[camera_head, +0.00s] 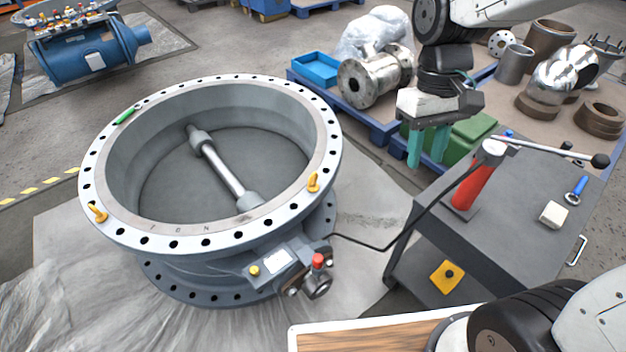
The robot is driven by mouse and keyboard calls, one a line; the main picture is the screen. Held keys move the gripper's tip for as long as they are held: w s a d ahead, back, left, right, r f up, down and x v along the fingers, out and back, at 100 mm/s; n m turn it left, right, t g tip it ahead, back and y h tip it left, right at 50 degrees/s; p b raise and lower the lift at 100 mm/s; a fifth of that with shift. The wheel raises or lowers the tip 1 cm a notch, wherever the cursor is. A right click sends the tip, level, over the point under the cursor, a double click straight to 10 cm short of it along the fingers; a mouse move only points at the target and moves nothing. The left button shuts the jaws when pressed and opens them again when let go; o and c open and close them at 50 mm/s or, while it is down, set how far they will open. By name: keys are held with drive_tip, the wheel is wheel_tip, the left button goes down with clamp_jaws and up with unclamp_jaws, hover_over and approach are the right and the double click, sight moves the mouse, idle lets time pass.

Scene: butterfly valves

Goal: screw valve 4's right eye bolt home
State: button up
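A large grey butterfly valve (125,230) lies flat with its bolt-holed flange facing up. No number 4 is readable on it. Its right eye bolt (313,183), yellow, stands on the right part of the flange; how deep its thread sits is too small to tell. A second yellow eye bolt (97,213) is at the flange's left edge and looks tilted. My gripper (427,162) points down with two teal fingers apart and nothing visible between them. It is well to the right of the right eye bolt, apart from it, near the cart.
A dark cart (540,215) on the right carries a red hand pump (475,185) with a long lever; its hose (390,240) runs to the valve's actuator (290,268). A green marker (127,116) lies on the flange. Pallets with metal parts stand behind.

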drive_tip(key=w+a+f+n, duration=0.3)
drive_tip(key=w+f, duration=0.3)
drive_tip(key=w, duration=0.1)
drive_tip(key=w+a+f+n, duration=0.3)
drive_tip(key=w+f, duration=0.3)
drive_tip(key=w, duration=0.1)
drive_tip(key=n+t, duration=0.2)
drive_tip(key=n, duration=1.6)
hover_over(313, 175)
drive_tip(key=f, duration=2.3)
drive_tip(key=shift+s+f, duration=0.2)
drive_tip(key=shift+w+a+n+t, duration=0.1)
drive_tip(key=shift+w+n+t, duration=0.15)
drive_tip(key=shift+n, duration=0.75)
wheel_tip(313, 175, down, 8)
drive_tip(key=shift+s+r, duration=0.1)
clamp_jaws()
